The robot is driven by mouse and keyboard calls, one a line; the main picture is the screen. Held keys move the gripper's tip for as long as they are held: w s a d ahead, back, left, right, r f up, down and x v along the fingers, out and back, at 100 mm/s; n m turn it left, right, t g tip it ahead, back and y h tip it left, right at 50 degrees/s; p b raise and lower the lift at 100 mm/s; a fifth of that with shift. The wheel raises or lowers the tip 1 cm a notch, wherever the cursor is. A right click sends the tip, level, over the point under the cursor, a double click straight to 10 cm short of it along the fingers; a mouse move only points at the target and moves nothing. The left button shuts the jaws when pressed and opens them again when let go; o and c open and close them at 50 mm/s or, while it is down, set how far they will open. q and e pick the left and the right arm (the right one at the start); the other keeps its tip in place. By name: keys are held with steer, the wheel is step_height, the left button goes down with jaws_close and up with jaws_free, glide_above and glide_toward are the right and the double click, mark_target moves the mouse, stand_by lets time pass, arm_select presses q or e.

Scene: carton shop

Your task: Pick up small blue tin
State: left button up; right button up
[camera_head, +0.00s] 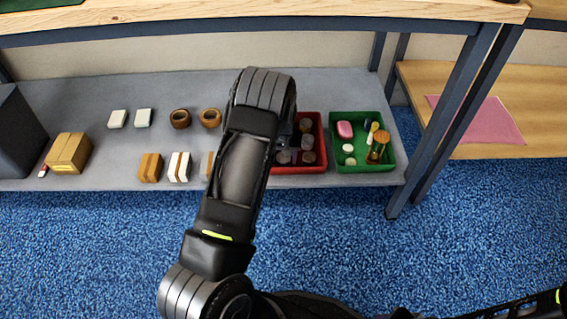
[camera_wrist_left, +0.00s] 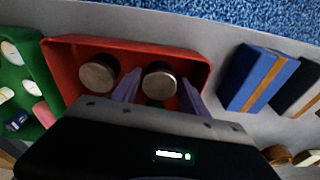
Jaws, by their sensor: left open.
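The red tray (camera_head: 324,145) on the grey lower shelf holds several small round tins; my left arm covers part of it in the head view. In the left wrist view the red tray (camera_wrist_left: 75,52) shows two upright round tins with grey-brown tops: one on the left (camera_wrist_left: 97,75), one on the right (camera_wrist_left: 159,82). Neither looks clearly blue, so I cannot tell which is the small blue tin. My left gripper (camera_wrist_left: 160,95) is open over the tray, with its fingers on either side of the right tin. Contact cannot be seen.
A green tray (camera_head: 345,168) with a pink item, pale pieces and an hourglass stands right of the red tray. Left on the shelf are striped boxes (camera_head: 150,167), brown bowls (camera_head: 181,118) and a carton (camera_head: 69,153). The tabletop (camera_head: 300,11) overhangs the shelf.

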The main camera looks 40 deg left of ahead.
arm_select(q)
steer(key=shift+c, duration=0.4)
jaws_close()
stand_by(0.6)
